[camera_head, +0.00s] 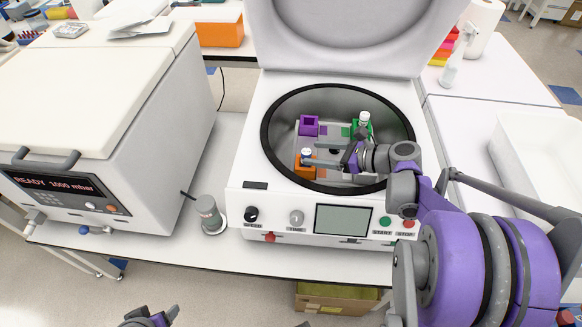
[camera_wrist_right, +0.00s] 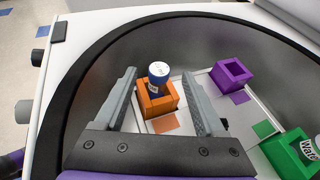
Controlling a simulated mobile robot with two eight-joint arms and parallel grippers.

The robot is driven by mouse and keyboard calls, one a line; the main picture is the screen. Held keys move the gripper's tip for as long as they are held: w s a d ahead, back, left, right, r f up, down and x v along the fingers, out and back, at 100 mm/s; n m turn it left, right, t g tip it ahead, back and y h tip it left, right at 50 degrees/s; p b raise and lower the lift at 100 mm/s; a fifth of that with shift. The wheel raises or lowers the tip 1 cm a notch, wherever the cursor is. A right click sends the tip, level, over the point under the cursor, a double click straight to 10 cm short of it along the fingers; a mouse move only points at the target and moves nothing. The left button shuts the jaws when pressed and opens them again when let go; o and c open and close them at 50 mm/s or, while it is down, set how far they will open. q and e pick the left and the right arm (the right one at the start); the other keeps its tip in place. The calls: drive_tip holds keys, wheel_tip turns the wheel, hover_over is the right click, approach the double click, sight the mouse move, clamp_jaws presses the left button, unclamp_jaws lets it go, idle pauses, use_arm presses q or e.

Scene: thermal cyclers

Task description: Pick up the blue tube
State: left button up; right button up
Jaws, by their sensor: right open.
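The blue tube (camera_wrist_right: 158,76) stands upright in an orange holder (camera_wrist_right: 157,103) inside the round centrifuge chamber. In the head view the tube (camera_head: 306,153) shows a pale top above the orange holder (camera_head: 304,171), at the chamber's front left. My right gripper (camera_wrist_right: 159,77) is open, with one finger on each side of the tube and holder. In the wrist view gaps show between the fingers and the tube. In the head view this gripper (camera_head: 322,162) reaches in from the right. My left gripper (camera_head: 160,317) is partly cut off at the bottom edge; its opening is unclear.
A green holder (camera_wrist_right: 291,152) with a white-capped bottle and an empty purple holder (camera_wrist_right: 233,75) stand in the chamber. The dark chamber rim (camera_head: 267,145) surrounds them. The raised lid (camera_head: 350,45) stands behind. A grey cylindrical container (camera_head: 208,213) stands left of the machine.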

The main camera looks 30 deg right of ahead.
sight(297, 159)
drive_tip(key=shift+w+a+f, duration=0.3)
drive_tip(key=shift+w+a, duration=0.05)
drive_tip(key=shift+w, duration=0.2)
drive_tip(key=x, duration=0.5)
drive_tip(key=shift+w+a+f, duration=0.15)
drive_tip(key=shift+a+f, duration=0.1)
drive_tip(key=shift+f, duration=0.2)
drive_tip(key=shift+c, duration=0.2)
clamp_jaws()
